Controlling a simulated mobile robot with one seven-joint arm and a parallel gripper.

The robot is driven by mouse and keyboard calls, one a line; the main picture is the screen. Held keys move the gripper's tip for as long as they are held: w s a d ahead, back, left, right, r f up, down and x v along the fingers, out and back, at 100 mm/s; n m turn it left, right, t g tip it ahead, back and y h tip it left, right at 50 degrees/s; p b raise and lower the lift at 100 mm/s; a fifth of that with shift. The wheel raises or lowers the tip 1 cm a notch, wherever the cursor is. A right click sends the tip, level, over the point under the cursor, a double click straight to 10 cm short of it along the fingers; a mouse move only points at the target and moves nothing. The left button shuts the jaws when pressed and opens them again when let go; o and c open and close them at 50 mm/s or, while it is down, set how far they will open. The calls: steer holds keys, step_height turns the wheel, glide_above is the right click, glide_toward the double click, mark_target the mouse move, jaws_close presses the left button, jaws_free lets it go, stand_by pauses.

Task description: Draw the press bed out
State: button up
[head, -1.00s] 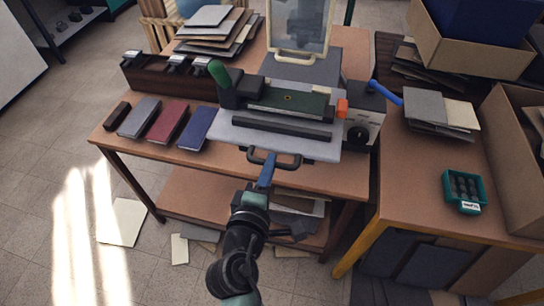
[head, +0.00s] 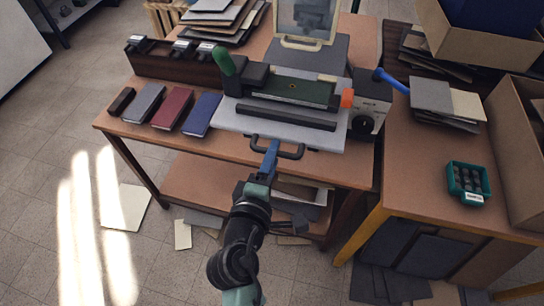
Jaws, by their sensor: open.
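The press stands on the wooden table, with a flat grey press bed (head: 228,117) at its front. A dark bar and a green plate (head: 292,91) lie over the bed. A dark loop handle (head: 291,152) sticks out from the bed's front edge. The fingertips partly hide the handle.
Red, blue and grey books (head: 173,109) lie left of the press. A control box (head: 370,115) with a blue lever is on its right. A teal tray (head: 468,183) sits on the right table. Floor in front is mostly clear.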

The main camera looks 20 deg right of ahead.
steer(key=v, duration=1.3)
steer(key=shift+b, duration=0.3)
steer(key=w+a+r+m+t+y, duration=0.1)
steer(key=w+r+m+t, duration=0.2)
steer(key=r, duration=0.6)
steer(key=w+a+r+m+t+y, duration=0.1)
steer(key=w+r+m+t+y, duration=0.2)
steer(key=r, duration=0.6)
steer(key=w+a+r+m+t, duration=0.1)
steer(key=w+r+m, duration=0.1)
steer(key=w+r, duration=0.5)
steer(key=s+r+m+t+y+p, duration=0.1)
steer(key=s+r+t+p, duration=0.1)
steer(key=r, duration=1)
steer(key=s+a+r+m+t+y+p, duration=0.1)
steer(key=r+p, duration=0.5)
steer(key=r, duration=0.6)
steer(key=s+a+r+m+t+y+p, duration=0.1)
steer(key=s+r+t+y+p, duration=0.1)
steer(key=s+r+t+p, duration=0.2)
steer(key=s+r, duration=0.3)
steer(key=r, duration=0.5)
steer(key=shift+r+y+p, duration=0.25)
steer(key=shift+y+p, duration=0.05)
steer(key=shift+y, duration=0.1)
